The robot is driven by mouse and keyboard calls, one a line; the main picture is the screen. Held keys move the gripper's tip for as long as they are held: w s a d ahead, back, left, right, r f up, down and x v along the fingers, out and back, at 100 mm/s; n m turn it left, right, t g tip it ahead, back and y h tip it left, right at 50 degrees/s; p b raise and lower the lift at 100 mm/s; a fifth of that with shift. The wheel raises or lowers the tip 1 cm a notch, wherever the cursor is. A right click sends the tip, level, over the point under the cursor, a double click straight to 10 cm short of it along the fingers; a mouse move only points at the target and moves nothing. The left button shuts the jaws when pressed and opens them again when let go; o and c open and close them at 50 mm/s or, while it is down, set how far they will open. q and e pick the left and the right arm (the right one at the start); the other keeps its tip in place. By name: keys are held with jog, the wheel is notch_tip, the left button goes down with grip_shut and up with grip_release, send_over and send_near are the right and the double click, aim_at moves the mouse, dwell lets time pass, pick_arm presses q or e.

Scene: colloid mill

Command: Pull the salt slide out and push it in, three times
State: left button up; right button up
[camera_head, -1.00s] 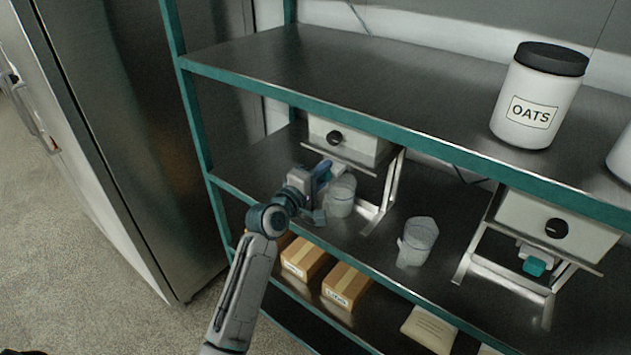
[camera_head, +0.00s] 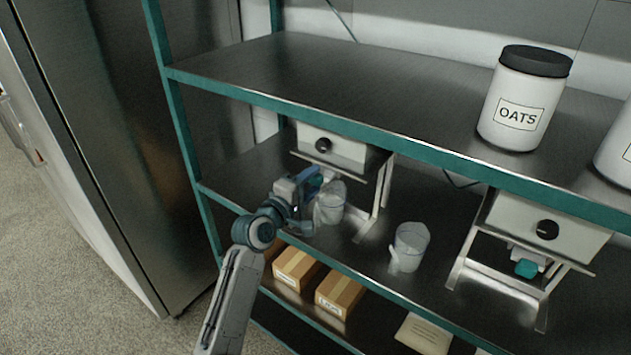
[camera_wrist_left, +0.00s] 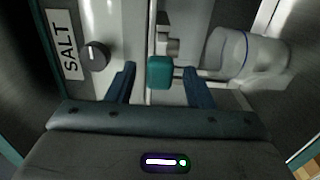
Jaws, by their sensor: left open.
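The salt dispenser is a white box (camera_head: 345,152) with a black knob under the upper shelf. The left wrist view shows its SALT label (camera_wrist_left: 65,45) and black knob (camera_wrist_left: 95,54). The slide's teal handle (camera_wrist_left: 160,72) sits between the two fingers of my left gripper (camera_wrist_left: 160,88), with gaps on both sides. In the head view my left gripper (camera_head: 308,203) is at the dispenser's front, beside a clear jug (camera_head: 331,204). The gripper is open. How far the slide is out cannot be told. My right gripper is not in view.
A second dispenser (camera_head: 515,215) with a teal handle (camera_head: 527,268) stands to the right. Another clear jug (camera_head: 411,246) stands between them. An OATS jar (camera_head: 519,105) is on the upper shelf. Cardboard boxes (camera_head: 340,292) lie on the lower shelf. Shelf edges (camera_head: 400,146) run above and below my gripper.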

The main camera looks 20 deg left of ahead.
pick_arm(q)
jog(key=b+v, duration=0.2)
jog(key=v, duration=0.6)
jog(key=shift+s, duration=0.35)
jog(key=shift+a, duration=0.15)
jog(key=s+a+f+m+g+y+b, duration=0.1)
jog(key=a+f+m+g+y, duration=0.15)
jog(key=f, duration=1.65)
jog(key=s+a+f+m+g+y+b, duration=0.1)
jog(key=s+a+f+g+y, duration=0.2)
jog(key=f, duration=1.6)
jog(key=s+a+f+m+g+b, duration=0.1)
jog(key=s+a+f+m+g, duration=0.1)
jog(key=s+f, duration=0.7)
jog(key=s+a+f+m+g, duration=0.15)
jog(key=s+f, duration=0.25)
jog(key=f, duration=0.8)
jog(key=s+f+m+g, duration=0.2)
jog(key=s+f, duration=0.4)
jog(key=s, duration=0.5)
jog(key=s+f+m+g+y+b, duration=0.1)
jog(key=s+f, duration=0.5)
jog(key=s, duration=0.6)
jog(key=s+f+m+g, duration=0.3)
jog(key=s+f, duration=0.3)
jog(key=s, duration=0.6)
jog(key=shift+a+f+m+g+b, duration=0.15)
jog(key=shift+a+m+g+b, duration=0.2)
jog(key=shift+m, duration=0.35)
